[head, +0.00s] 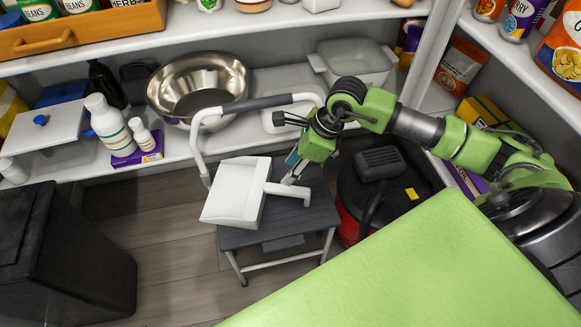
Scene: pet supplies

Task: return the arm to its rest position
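My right arm (455,140) reaches in from the right, bent at a raised elbow. My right gripper (295,172) points down over a grey step stool (310,220). Its fingertips are close to the handle of a white dustpan-like scoop (236,196) lying on the stool. I cannot tell whether they touch the handle or whether the fingers are open or shut. My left gripper is not in view.
Shelves behind hold a steel bowl (197,88), a lidded bin (355,62) and white bottles (108,124). A black bin (65,255) stands at left. A red and black vacuum-like machine (385,190) stands right of the stool. Bare floor (180,245) lies left of the stool.

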